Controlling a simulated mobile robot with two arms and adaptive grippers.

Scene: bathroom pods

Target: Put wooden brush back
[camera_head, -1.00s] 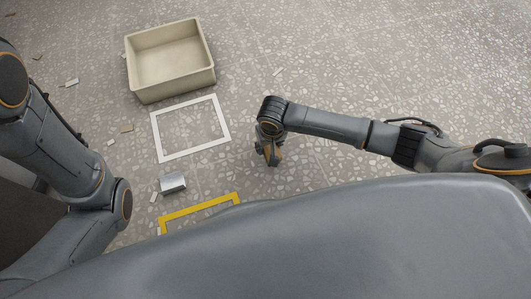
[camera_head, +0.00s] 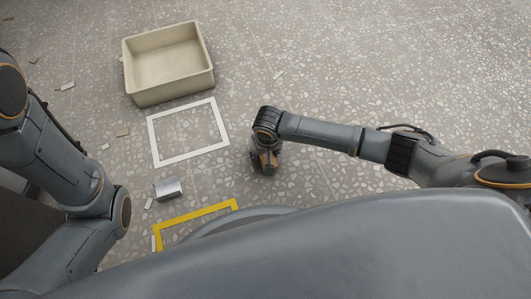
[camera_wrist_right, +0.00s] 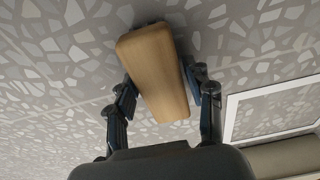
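The wooden brush (camera_wrist_right: 153,72) shows in the right wrist view as a light-brown, rounded wooden block. It sits between the two fingers of my right gripper (camera_wrist_right: 160,92), which look closed against its sides. Any bristles are hidden. In the head view my right gripper (camera_head: 265,163) points down over the speckled floor, right of the white frame, with a bit of brown wood showing at it. Whether the brush touches the floor is unclear. My left arm is at the left edge of the head view, and its gripper is out of view.
A beige bin (camera_head: 170,95) stands at the top left. Below it are a white square outline (camera_head: 187,157), a small silver box (camera_head: 168,188) and a yellow outline (camera_head: 197,214). Small chips lie at the left. The floor at the upper right is clear.

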